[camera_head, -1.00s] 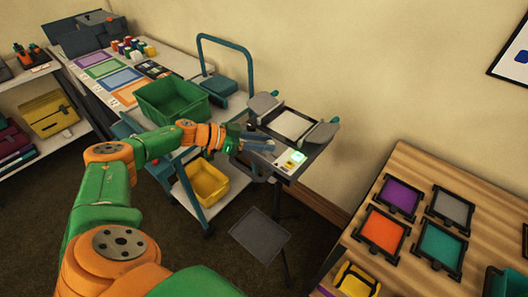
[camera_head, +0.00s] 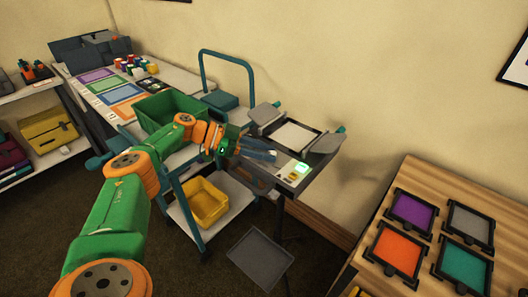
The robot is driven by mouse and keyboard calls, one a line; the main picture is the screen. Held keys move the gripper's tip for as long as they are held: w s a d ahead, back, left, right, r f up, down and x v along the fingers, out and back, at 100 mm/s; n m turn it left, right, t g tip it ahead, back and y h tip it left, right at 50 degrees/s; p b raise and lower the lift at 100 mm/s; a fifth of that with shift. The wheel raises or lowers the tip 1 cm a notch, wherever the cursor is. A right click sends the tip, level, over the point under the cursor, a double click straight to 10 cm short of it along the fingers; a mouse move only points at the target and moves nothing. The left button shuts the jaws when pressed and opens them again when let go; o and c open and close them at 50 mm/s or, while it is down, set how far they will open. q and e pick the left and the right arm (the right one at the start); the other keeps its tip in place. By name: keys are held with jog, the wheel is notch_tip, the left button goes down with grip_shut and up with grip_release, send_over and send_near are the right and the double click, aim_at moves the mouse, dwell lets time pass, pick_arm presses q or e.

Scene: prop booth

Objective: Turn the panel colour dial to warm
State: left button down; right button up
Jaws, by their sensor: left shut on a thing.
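The light panel (camera_head: 292,134) has a pale face, a dark frame and grey side flaps. It stands against the wall right of the trolley. Its grey control strip (camera_head: 284,163) on the near side carries a lit green display (camera_head: 302,168) and a small yellow part (camera_head: 293,177). My left gripper (camera_head: 272,156) reaches in from the left, with its fingers shut at the strip, left of the display. They appear to be on the colour dial, which they hide. The dial's setting and the display's text are too small to read. My right gripper is not in view.
A teal trolley holds a green crate (camera_head: 149,112) and a yellow bin (camera_head: 204,207) close to my left arm. A grey tray (camera_head: 261,257) is low in front of the panel. A wooden table (camera_head: 420,181) with coloured framed squares is at right.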

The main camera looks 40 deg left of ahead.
aim_at(244, 159)
pick_arm(q)
jog(key=c, duration=0.8)
grip_release()
jog(key=shift+o, duration=1.1)
jog(key=shift+d, duration=0.15)
jog(key=b+v, duration=0.2)
jog(key=v, duration=0.4)
jog(key=shift+f, duration=0.1)
jog(key=shift+s+a+r, duration=0.2)
jog(key=shift+a+r, duration=0.05)
jog(key=shift+a, duration=0.2)
